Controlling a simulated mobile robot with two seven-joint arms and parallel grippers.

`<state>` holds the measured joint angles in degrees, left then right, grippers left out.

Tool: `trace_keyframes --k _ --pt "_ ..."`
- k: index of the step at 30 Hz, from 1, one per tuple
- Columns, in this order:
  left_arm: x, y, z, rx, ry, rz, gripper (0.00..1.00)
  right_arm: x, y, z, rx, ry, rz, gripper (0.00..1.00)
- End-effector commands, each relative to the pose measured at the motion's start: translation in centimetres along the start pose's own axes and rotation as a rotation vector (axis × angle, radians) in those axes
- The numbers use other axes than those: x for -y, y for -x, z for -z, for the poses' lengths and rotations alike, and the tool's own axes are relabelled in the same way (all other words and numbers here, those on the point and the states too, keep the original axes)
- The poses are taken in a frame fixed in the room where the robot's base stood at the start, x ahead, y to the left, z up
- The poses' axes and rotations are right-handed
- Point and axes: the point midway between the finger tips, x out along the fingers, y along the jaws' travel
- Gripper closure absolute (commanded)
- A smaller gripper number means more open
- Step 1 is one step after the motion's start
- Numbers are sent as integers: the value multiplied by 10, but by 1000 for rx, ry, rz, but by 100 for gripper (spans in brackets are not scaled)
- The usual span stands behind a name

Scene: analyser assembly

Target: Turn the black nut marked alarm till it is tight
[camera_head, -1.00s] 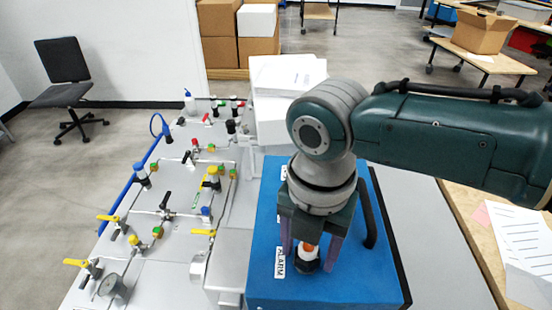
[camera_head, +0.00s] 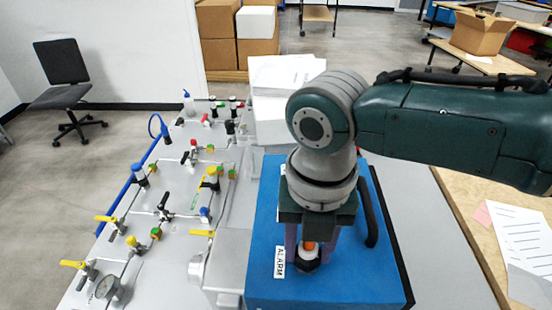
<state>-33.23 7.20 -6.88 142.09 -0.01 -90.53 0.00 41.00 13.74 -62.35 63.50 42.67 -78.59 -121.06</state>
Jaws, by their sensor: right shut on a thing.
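The black nut (camera_head: 308,265) stands on the top of the blue box (camera_head: 345,289), to the right of a white label (camera_head: 279,262) that reads ALARM. An orange piece (camera_head: 309,246) shows on top of the nut. My right gripper (camera_head: 310,258) points straight down over it, with its fingers on either side and shut on the nut. The fingers and wrist hide part of the nut, so I cannot see its thread or how it seats. My left gripper is not in view.
A panel (camera_head: 120,262) with several valves, fittings and a gauge (camera_head: 108,287) lies to the left. A black handle (camera_head: 367,213) rises on the box's right side. White boxes (camera_head: 286,75) stand behind. Papers (camera_head: 520,232) lie on the wooden table at right.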

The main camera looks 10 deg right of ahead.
Motion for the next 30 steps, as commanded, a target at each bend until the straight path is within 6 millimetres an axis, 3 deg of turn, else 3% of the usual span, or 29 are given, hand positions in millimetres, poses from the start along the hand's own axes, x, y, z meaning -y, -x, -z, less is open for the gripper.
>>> trace_keyframes --k 11,22,23,27,30 --pt "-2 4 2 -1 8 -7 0 1 1 1 -2 -63 2 100" --pt "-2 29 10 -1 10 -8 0 1 3 2 -4 -878 5 100" --pt "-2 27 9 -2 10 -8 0 1 1 1 -1 -887 4 54" --pt "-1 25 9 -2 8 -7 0 1 0 0 0 -877 3 38" --pt "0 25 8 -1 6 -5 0 1 0 0 1 -875 2 37"
